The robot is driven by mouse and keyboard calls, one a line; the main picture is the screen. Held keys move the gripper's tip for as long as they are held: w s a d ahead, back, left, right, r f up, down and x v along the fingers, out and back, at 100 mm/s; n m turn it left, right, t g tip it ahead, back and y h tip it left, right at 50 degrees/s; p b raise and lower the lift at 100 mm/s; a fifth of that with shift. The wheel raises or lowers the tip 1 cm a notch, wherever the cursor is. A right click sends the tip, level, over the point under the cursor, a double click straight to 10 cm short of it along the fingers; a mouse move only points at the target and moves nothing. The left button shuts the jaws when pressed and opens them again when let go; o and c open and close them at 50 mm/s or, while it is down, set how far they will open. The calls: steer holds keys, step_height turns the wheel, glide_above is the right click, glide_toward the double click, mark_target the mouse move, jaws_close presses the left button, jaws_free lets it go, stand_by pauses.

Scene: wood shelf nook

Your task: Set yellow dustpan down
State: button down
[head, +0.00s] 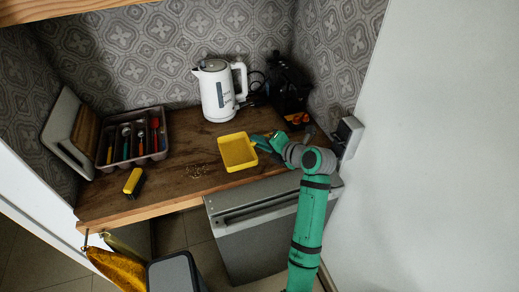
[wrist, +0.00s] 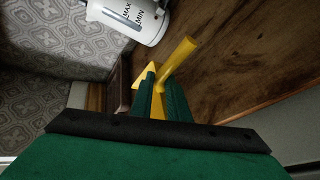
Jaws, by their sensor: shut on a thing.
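The yellow dustpan (head: 237,153) is over the wooden counter (head: 165,195), near its middle, with its open tray facing up. My green gripper (head: 262,143) comes from the right and is shut on the dustpan at its right side. In the wrist view, the green fingers (wrist: 161,98) are closed around yellow dustpan parts, and a yellow bar (wrist: 179,58) sticks out past them. Most of the dustpan is hidden there. I cannot tell whether the pan touches the counter.
Crumbs (head: 197,171) lie left of the dustpan. A yellow and black brush-like object (head: 133,182) is farther left. A cutlery tray (head: 120,162), white kettle (head: 217,95) and black appliance (head: 288,85) stand behind. Bare wood lies around the crumbs.

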steer(key=w+f, duration=0.2)
steer(key=f, duration=0.1)
steer(key=shift+w+a, duration=0.1)
steer(key=shift+w, duration=0.25)
step_height(320, 180, down, 3)
steer(key=shift+a+r, duration=0.1)
steer(key=shift+a, duration=0.05)
steer(key=shift+s+d, duration=0.1)
steer(key=shift+d, duration=0.2)
steer(key=c, duration=1.7)
jaws_free()
steer(key=shift+a, duration=0.1)
steer(key=shift+a, duration=0.1)
steer(key=v, duration=1.2)
